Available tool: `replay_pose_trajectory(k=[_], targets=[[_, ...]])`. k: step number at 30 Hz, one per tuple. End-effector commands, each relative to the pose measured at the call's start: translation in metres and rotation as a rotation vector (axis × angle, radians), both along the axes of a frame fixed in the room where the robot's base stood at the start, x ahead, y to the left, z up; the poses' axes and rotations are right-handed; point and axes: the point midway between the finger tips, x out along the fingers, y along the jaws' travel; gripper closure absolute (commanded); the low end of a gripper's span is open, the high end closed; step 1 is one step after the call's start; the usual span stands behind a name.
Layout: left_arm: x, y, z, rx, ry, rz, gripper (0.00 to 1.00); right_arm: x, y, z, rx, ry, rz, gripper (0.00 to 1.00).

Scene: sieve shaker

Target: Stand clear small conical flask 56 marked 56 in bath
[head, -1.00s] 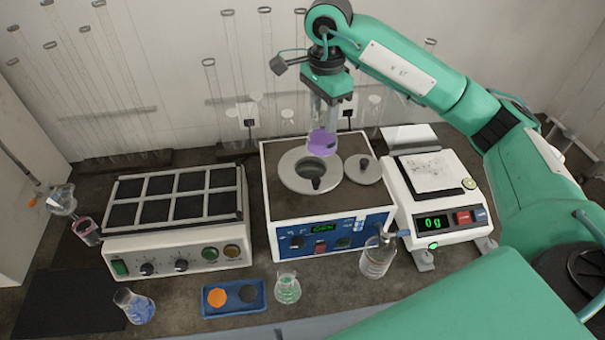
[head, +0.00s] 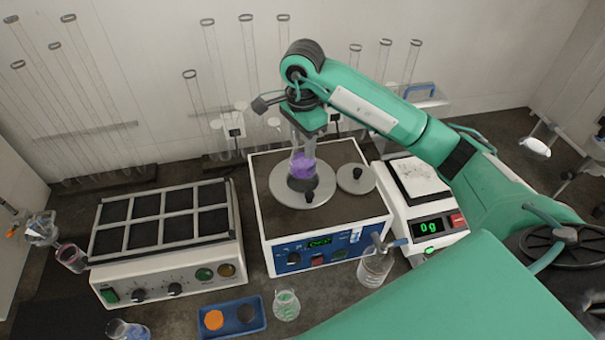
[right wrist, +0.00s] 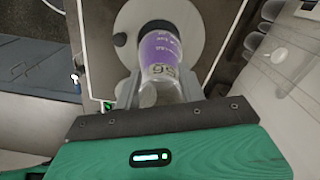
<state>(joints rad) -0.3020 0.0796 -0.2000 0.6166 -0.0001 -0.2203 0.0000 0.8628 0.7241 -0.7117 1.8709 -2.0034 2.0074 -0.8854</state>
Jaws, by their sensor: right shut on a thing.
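The small conical flask 56 (head: 303,163) holds purple liquid. In the right wrist view the flask (right wrist: 160,55) shows a purple label area and the number 56. My right gripper (right wrist: 155,92) is shut on it, reaching down from above; it also shows in the head view (head: 304,135). The bath (head: 275,220) is a dark-topped box with a blue front panel and a round metal ring (head: 318,194) on top. The flask is over the ring's opening and hides most of it. I cannot tell whether its base is inside. My left gripper is not in view.
A round lid (head: 357,184) with a knob lies right of the ring. A balance (head: 432,226) reading 0 g stands right, a block heater (head: 150,262) left. In front are a glass vessel (head: 373,268), a green-liquid flask (head: 286,305) and a blue tray (head: 262,322).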

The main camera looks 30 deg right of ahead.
Motion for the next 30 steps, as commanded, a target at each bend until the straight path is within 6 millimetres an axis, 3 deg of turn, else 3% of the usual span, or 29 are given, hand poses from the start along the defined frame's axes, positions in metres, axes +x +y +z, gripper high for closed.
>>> replay_pose_trajectory(k=[4, 12, 20, 27, 30], targets=[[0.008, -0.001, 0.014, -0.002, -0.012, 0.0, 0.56, -0.001, 0.0, -0.026, 0.0, 0.006, -0.002, 1.0], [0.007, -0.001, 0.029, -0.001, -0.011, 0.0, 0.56, -0.001, 0.0, -0.073, 0.001, 0.003, -0.001, 1.0], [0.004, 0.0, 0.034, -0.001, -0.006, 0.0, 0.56, -0.001, 0.0, -0.09, 0.001, 0.003, -0.001, 1.0], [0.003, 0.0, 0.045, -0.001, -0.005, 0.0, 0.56, -0.001, 0.0, -0.119, 0.0, 0.001, -0.001, 1.0], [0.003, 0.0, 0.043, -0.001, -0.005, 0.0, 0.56, 0.0, 0.0, -0.121, -0.001, -0.001, 0.0, 1.0]])
